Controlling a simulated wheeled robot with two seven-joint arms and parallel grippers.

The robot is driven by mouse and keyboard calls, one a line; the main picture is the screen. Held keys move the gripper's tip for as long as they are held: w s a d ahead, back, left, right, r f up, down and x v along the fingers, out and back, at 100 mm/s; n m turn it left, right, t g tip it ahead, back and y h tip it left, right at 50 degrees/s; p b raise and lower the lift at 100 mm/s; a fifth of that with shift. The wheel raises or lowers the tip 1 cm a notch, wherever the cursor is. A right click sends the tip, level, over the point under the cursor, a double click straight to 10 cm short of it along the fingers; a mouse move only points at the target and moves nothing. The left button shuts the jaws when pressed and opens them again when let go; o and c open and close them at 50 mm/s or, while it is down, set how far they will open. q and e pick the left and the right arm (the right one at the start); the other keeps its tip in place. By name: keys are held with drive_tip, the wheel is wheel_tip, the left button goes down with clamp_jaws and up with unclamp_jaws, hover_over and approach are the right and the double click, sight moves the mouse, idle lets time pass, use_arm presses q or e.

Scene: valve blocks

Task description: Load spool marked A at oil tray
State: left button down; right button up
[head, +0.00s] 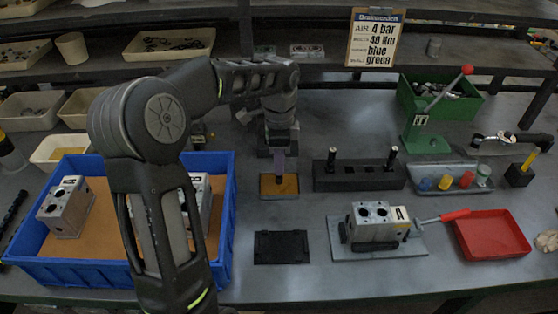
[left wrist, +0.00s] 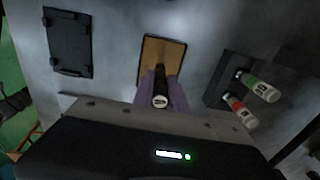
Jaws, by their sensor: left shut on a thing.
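The oil tray (head: 279,194) is a small dark-rimmed tray with an amber floor, left of the black spool rack; it also shows in the left wrist view (left wrist: 176,48). My left gripper (head: 279,170) points down over the tray, its purple fingers shut on a dark spool with a pale marked end (left wrist: 160,101). The mark is too small to read. I cannot tell whether the spool touches the amber floor. The black rack (head: 358,181) holds two more spools upright; their ends look green-labelled (left wrist: 260,88) and red-labelled (left wrist: 240,112) in the wrist view. My right gripper is not in view.
A valve block marked A (head: 375,232) sits on a plate at right, near a red tray (head: 490,235). A blue crate (head: 80,276) with blocks stands at left, partly behind my left arm. A flat black plate (head: 281,247) lies in front of the oil tray.

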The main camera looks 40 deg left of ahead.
use_arm(q)
drive_tip(key=shift+f, duration=0.35)
drive_tip(key=shift+f, duration=0.15)
idle(1.5)
drive_tip(key=shift+s, duration=0.1)
wheel_tip(320, 180, up, 7)
drive_tip(key=p, duration=0.6)
idle(0.9)
